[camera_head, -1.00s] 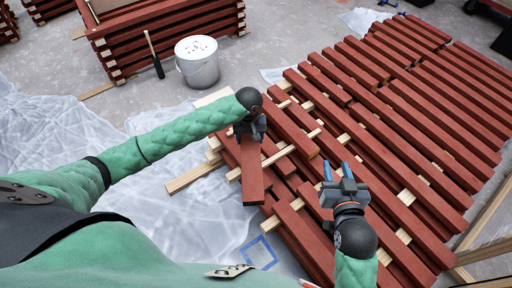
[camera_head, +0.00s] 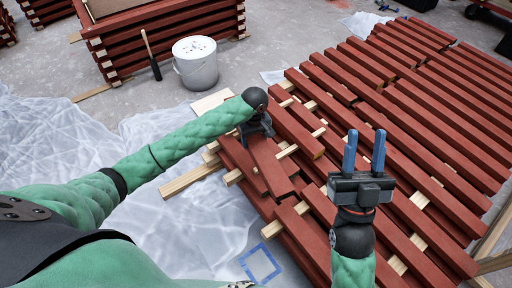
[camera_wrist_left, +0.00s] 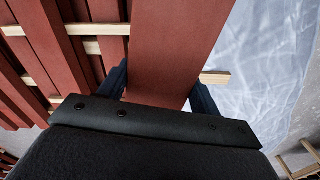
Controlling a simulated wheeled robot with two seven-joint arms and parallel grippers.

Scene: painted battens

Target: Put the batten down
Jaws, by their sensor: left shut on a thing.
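A red-painted batten (camera_head: 270,165) is in my left gripper (camera_head: 257,133), at the left edge of the stack in the head view. In the left wrist view the batten (camera_wrist_left: 172,45) runs between the two fingers, which are shut on its sides. It lies low over the stack; I cannot tell whether it touches the layer below. My right gripper (camera_head: 364,150) is raised over the stack's near part, its two blue fingers apart with nothing between them.
Red battens (camera_head: 400,140) lie in layers on pale wooden strips (camera_head: 233,177). Plastic sheeting (camera_head: 190,225) covers the floor to the left. A white bucket (camera_head: 196,68) stands behind, beside a long-handled tool (camera_head: 152,60) and another red stack (camera_head: 165,40). A blue square outline (camera_head: 260,264) lies in front.

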